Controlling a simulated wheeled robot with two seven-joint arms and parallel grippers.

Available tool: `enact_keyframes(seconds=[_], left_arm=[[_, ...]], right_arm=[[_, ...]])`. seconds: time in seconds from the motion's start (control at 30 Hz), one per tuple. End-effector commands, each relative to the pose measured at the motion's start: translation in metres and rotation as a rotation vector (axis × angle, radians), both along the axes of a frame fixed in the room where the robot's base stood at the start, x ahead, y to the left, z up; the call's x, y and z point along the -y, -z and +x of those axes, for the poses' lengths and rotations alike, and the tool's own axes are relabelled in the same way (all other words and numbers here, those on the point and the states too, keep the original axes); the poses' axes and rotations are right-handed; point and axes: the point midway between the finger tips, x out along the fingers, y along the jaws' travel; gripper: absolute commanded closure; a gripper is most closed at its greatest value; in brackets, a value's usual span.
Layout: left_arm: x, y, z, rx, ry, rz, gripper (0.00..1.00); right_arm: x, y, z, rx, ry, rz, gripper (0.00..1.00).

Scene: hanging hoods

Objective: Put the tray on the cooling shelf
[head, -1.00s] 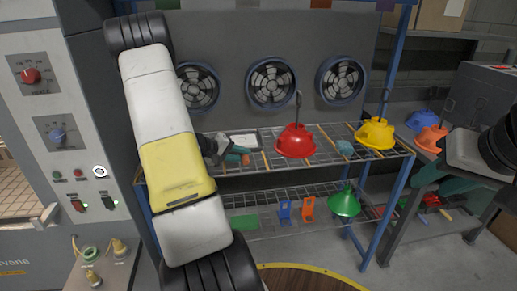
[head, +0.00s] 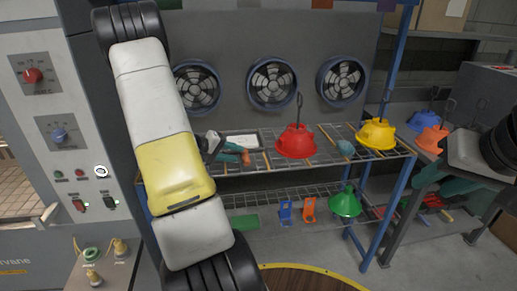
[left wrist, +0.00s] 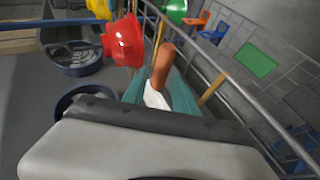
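The wire shelf (head: 300,163) stands in front of three fans, with a lower wire level beneath. My left gripper (head: 238,155) is over the left part of the upper level. In the left wrist view its teal fingers (left wrist: 160,88) flank a white piece and an orange-brown rounded piece (left wrist: 165,60); whether they grip it is unclear. My right gripper (head: 440,183) is at the right, its teal fingers apart, partly cut by the view.
A green hood (head: 345,202) and small brackets (head: 309,209) are below. A control panel (head: 70,130) stands left.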

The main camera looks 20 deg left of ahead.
Motion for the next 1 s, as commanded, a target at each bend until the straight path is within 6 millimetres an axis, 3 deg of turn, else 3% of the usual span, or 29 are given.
enact_keyframes(seconds=[0.2,0.37,0.47,0.53,0.67,0.77,0.8,0.9,1.0], left_arm=[[-0.023,-0.025,-0.034,0.001,-0.004,0.003,0.66],[-0.033,-0.036,-0.051,0.0,-0.003,0.002,0.66],[-0.033,-0.041,-0.056,0.0,0.004,0.001,0.66],[-0.022,-0.05,-0.056,-0.008,0.031,0.006,0.66],[0.035,-0.083,-0.059,-0.056,0.161,0.047,0.66],[0.101,-0.115,-0.075,-0.119,0.302,0.122,0.66],[0.126,-0.127,-0.086,-0.145,0.355,0.164,0.66],[0.174,-0.15,-0.119,-0.192,0.459,0.288,0.66],[0.208,-0.169,-0.155,-0.208,0.524,0.433,0.66]], right_arm=[[0.0,0.0,0.0,0.0,0.0,0.0,0.62],[0.0,0.0,0.0,0.0,0.0,0.0,0.62],[0.0,0.0,0.0,0.0,0.0,0.0,0.62],[0.0,0.0,0.0,0.0,0.0,0.0,0.62],[0.0,0.0,0.0,0.0,0.0,0.0,0.62],[0.0,0.0,0.0,0.0,0.0,0.0,0.62],[0.0,0.0,0.0,0.0,0.0,0.0,0.62],[0.0,0.0,0.0,0.0,0.0,0.0,0.62],[0.0,0.0,0.0,0.0,0.0,0.0,0.62]])
